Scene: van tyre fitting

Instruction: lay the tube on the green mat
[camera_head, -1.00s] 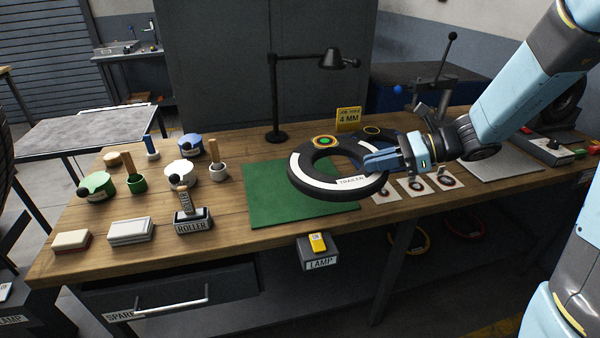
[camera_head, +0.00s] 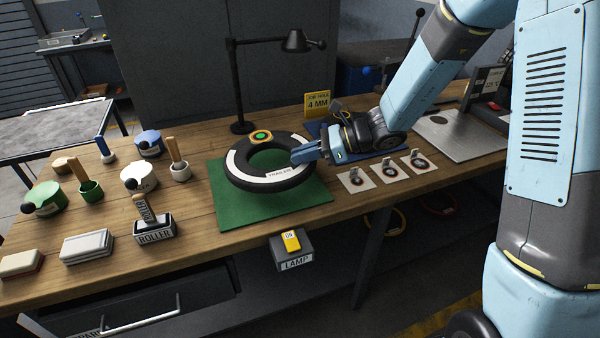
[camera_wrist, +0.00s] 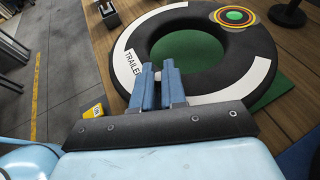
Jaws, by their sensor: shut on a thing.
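The tube (camera_head: 240,178) is a black ring with white bands, one reading "TRAILER", and a round green and orange patch on its far side. In the head view it is over the green mat (camera_head: 245,213), whose green also shows through the ring's hole. I cannot tell whether it touches the mat or hovers just above. My gripper (camera_head: 297,156) is shut on the tube's right side, coming from the right. In the wrist view the blue fingers (camera_wrist: 157,90) pinch the near rim of the tube (camera_wrist: 262,48) beside the lettering.
A black desk lamp (camera_head: 236,90) stands behind the mat, with a yellow "4 MM" sign (camera_head: 317,104) to its right. Three white cards with patches (camera_head: 388,170) lie right of the mat. Pots, brushes and a roller holder (camera_head: 155,232) stand left. A lamp switch box (camera_head: 291,252) hangs at the front edge.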

